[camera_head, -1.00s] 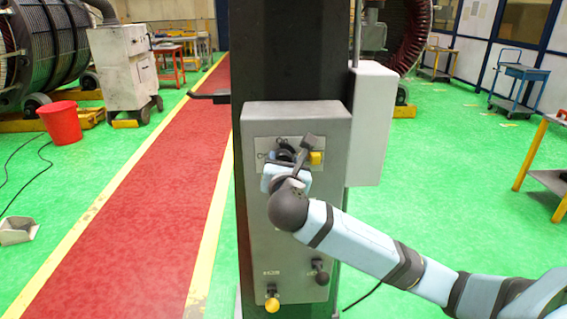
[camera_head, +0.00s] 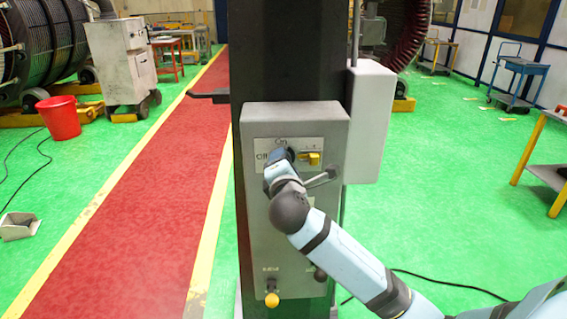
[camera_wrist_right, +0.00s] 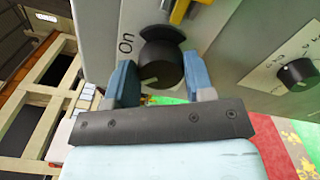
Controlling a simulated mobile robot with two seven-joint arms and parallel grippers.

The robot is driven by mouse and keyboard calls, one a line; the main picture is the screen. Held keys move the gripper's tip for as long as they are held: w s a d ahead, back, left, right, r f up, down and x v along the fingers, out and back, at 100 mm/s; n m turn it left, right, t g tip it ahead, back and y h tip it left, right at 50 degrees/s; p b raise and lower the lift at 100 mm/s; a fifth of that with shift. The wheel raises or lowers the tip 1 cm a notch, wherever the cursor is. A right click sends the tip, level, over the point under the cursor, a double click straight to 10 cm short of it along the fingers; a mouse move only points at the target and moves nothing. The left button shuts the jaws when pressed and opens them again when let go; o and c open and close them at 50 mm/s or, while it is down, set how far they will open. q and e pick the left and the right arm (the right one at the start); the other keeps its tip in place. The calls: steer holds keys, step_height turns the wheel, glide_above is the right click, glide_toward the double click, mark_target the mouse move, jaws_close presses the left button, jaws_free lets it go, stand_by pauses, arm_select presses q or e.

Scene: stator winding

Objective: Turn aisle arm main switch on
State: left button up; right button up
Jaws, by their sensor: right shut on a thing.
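The main switch is a black rotary knob (camera_wrist_right: 162,66) on a pale label plate (camera_head: 314,144) near the top of a grey control box (camera_head: 257,212). "On" stands above it and "Off" to its left in the head view. My right gripper (camera_head: 276,164) is shut on the knob. In the right wrist view one blue finger of my right gripper (camera_wrist_right: 160,80) lies on each side of the knob. A pale mark shows low on the knob there, and "On" is beside it. In the head view my gripper mostly hides the knob. My left gripper is not in view.
A yellow switch (camera_head: 312,158) sits just right of the knob. A yellow-topped knob (camera_head: 272,299) and a dark knob (camera_head: 320,274) are lower on the box. A pale side box (camera_head: 370,122) stands right of it. A black bar (camera_head: 207,95) juts left from the column.

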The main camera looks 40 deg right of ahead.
steer(key=m, duration=0.8)
steer(key=shift+f, duration=0.2)
stand_by(0.4)
steer(key=o, duration=0.9)
steer(key=b+v, duration=0.2)
steer(key=v, duration=1.2)
steer(key=shift+d, duration=0.1)
